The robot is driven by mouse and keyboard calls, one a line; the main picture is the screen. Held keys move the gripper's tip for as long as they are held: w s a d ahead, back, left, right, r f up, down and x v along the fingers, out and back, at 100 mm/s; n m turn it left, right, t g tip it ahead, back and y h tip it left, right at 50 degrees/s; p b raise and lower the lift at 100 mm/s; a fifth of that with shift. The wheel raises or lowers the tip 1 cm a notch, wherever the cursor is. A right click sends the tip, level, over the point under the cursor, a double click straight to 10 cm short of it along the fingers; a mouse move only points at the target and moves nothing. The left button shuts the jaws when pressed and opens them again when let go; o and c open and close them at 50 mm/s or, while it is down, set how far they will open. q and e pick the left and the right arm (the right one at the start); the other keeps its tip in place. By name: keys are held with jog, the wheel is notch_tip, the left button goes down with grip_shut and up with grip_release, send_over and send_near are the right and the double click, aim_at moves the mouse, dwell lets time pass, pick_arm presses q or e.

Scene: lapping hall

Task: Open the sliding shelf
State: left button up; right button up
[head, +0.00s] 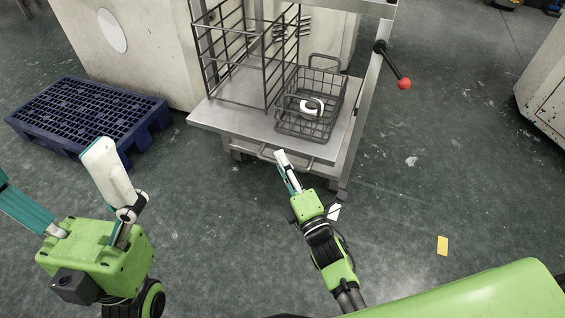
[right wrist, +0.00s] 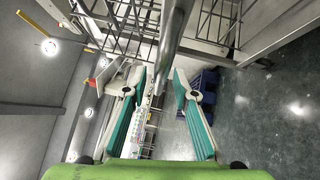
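The sliding shelf (head: 225,115) is a flat grey metal deck on a wheeled cart in the head view, with a bar handle (head: 266,155) low along its front edge. My right gripper (head: 283,160) is at this front edge, by the handle's right part. In the right wrist view its teal-padded fingers (right wrist: 160,75) stand apart. A metal bar (right wrist: 172,45) runs through the gap between them; whether they touch it I cannot tell. My left gripper (head: 50,165) is open and empty at the lower left, away from the cart.
A wire rack (head: 235,55) and a wire basket (head: 310,105) holding a white ring-shaped part (head: 312,107) stand on the deck. A lever with a red knob (head: 404,84) sticks out at the cart's right. A blue pallet (head: 85,112) lies left. Floor in front is mostly clear.

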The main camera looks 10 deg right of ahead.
jog(key=v, duration=1.1)
jog(key=shift+s, duration=0.25)
